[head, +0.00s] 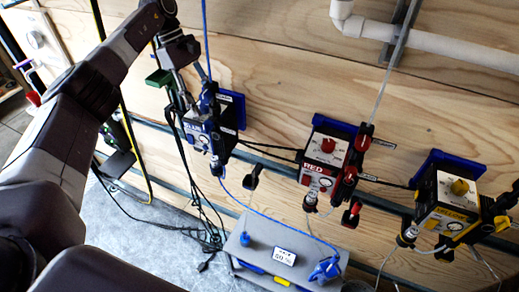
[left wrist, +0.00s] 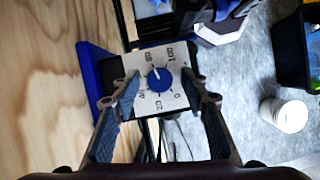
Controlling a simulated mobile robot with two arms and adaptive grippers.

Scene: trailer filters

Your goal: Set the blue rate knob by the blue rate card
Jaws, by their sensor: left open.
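The blue pump box (head: 197,132) is on the wooden wall at left of the row. Its blue rate knob (left wrist: 160,80) sits on a white dial plate (left wrist: 139,104) with printed numbers. A white pointer mark on the knob points up and slightly left in the left wrist view, near the 80. My left gripper (head: 187,101) is at this box; its fingers (left wrist: 160,84) are open, one on each side of the knob, with gaps. In the head view my gripper hides the knob. A small white blue-edged card (head: 284,257) lies on the grey case; its text is too small to read surely.
The red pump box (head: 325,150) and yellow pump box (head: 446,205) are further right on the wall. Cables hang beneath the blue box. The grey case (head: 257,258) stands below with blue items on top. A white cup (left wrist: 284,115) shows in the left wrist view.

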